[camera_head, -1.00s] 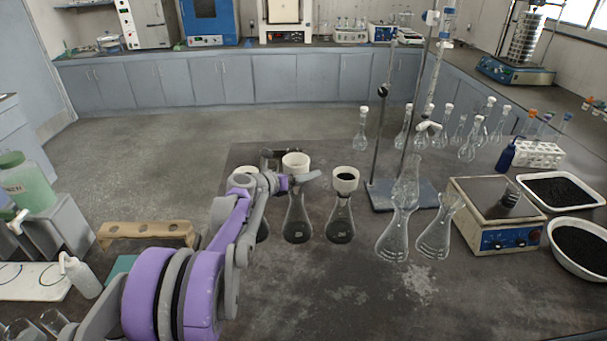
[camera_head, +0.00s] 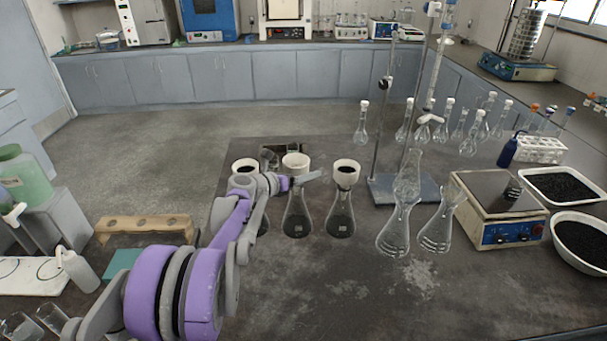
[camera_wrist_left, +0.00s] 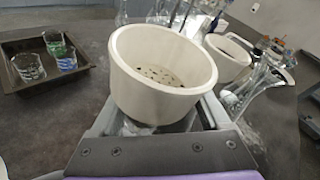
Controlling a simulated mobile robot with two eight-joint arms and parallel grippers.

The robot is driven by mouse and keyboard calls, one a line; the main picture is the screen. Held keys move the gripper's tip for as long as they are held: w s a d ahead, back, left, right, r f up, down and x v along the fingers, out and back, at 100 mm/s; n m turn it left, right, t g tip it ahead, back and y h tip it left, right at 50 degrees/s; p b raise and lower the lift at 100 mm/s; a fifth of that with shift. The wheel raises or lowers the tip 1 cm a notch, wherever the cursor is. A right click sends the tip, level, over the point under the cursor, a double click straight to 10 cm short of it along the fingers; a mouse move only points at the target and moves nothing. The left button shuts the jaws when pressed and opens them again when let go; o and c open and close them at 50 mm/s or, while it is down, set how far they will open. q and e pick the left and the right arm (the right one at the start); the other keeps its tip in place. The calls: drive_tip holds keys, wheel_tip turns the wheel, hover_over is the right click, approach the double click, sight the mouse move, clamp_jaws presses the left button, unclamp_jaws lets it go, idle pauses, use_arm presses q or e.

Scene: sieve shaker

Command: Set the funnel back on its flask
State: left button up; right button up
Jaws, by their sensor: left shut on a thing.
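My left gripper (camera_head: 305,180) is shut on the white funnel (camera_head: 295,162), at the middle of the row of three. The left wrist view shows this funnel (camera_wrist_left: 162,70) large between the fingers, slightly tilted in the picture, with a perforated plate inside. The funnel is above the middle conical flask (camera_head: 297,218), which has dark contents. The gripper hides the join, so I cannot tell whether the stem is seated in the neck. My right gripper is not in view.
Funnels with dark contents stand close on the left (camera_head: 245,166) and right (camera_head: 346,172), the right one on its flask (camera_head: 340,216). Clear glassware (camera_head: 393,235) and a balance (camera_head: 505,235) stand further right. A dark tray (camera_wrist_left: 20,88) holds small beakers. The front tabletop is bare.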

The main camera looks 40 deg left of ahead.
use_arm(q)
drive_tip(key=shift+f, duration=0.2)
idle(0.3)
drive_tip(key=shift+f+b, duration=0.45)
drive_tip(key=shift+f, duration=0.05)
drive_tip(key=shift+f, duration=0.3)
idle(1.1)
drive_tip(key=o, duration=1.3)
drive_tip(key=shift+s, duration=0.15)
drive_tip(key=v, duration=0.7)
drive_tip(key=shift+s+r, duration=0.15)
drive_tip(key=shift+s, duration=0.2)
